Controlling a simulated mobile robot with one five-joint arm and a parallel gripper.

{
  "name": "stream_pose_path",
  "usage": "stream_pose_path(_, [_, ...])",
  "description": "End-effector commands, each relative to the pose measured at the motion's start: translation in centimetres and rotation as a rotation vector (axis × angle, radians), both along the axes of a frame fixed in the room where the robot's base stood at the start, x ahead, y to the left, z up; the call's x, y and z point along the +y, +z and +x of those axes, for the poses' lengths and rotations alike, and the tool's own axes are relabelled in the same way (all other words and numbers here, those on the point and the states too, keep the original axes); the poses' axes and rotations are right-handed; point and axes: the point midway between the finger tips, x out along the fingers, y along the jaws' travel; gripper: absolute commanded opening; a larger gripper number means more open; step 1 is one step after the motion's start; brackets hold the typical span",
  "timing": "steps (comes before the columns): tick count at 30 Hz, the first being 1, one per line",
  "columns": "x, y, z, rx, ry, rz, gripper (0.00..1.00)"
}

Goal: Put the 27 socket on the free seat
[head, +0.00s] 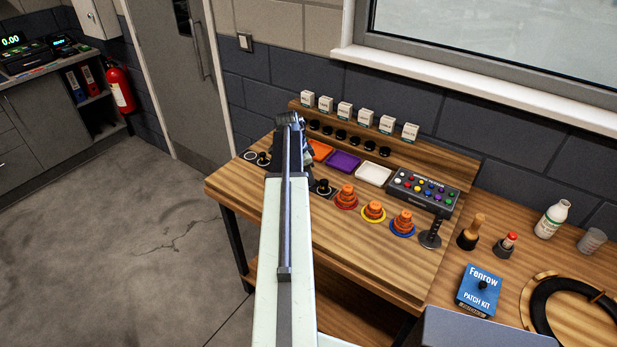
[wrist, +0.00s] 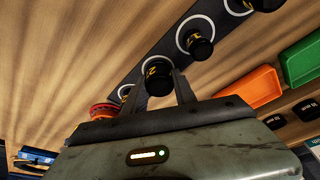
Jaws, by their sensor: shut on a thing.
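My gripper (wrist: 160,88) is shut on a black socket (wrist: 158,78) with a yellow mark, only partly legible in the wrist view. It is over the dark seat strip (wrist: 165,44); I cannot tell whether the socket touches the strip. Another black socket (wrist: 196,42) with a yellow number stands in a white-ringed seat beside it. A white ring (wrist: 231,8) and a further dark socket (wrist: 265,4) show at the top edge. Part of another ring (wrist: 122,91) shows left of the held socket. In the head view, my arm hides the strip's middle; a white ring (head: 250,155) shows at its left end.
Orange (head: 320,150), purple (head: 343,162) and white (head: 374,175) trays lie behind the strip; a green tray (wrist: 303,60) shows in the wrist view. Stacked orange cones (head: 346,197) and a button box (head: 424,188) stand to the right. The bench front (head: 345,248) is clear.

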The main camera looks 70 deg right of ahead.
Motion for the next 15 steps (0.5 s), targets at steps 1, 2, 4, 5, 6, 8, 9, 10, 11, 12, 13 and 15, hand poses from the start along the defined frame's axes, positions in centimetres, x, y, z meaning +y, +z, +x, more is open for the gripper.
stream_pose_path(1, [0.0,-0.09,-0.02,0.0,0.0,0.0,0.41])
stream_pose_path(2, [-0.01,-0.05,-0.02,0.0,0.0,0.0,0.49])
stream_pose_path(4, [-0.01,-0.04,-0.03,0.0,0.0,0.0,0.55])
stream_pose_path(5, [-0.01,-0.04,-0.04,0.0,-0.001,0.0,0.55])
stream_pose_path(6, [-0.01,-0.04,-0.04,0.0,-0.001,0.0,0.55])
stream_pose_path(8, [-0.01,-0.04,-0.04,0.0,-0.001,0.0,0.55])
stream_pose_path(9, [-0.02,-0.04,-0.05,0.0,-0.001,0.0,0.55])
stream_pose_path(10, [-0.01,-0.04,-0.06,0.0,-0.001,0.0,0.55])
stream_pose_path(11, [-0.02,-0.03,-0.06,0.0,-0.001,0.0,0.55])
stream_pose_path(12, [-0.02,0.03,-0.07,0.0,-0.001,0.0,0.55])
stream_pose_path(13, [-0.02,0.12,-0.07,0.0,-0.001,0.0,0.55])
stream_pose_path(15, [-0.03,0.52,-0.08,0.0,-0.001,0.0,0.55])
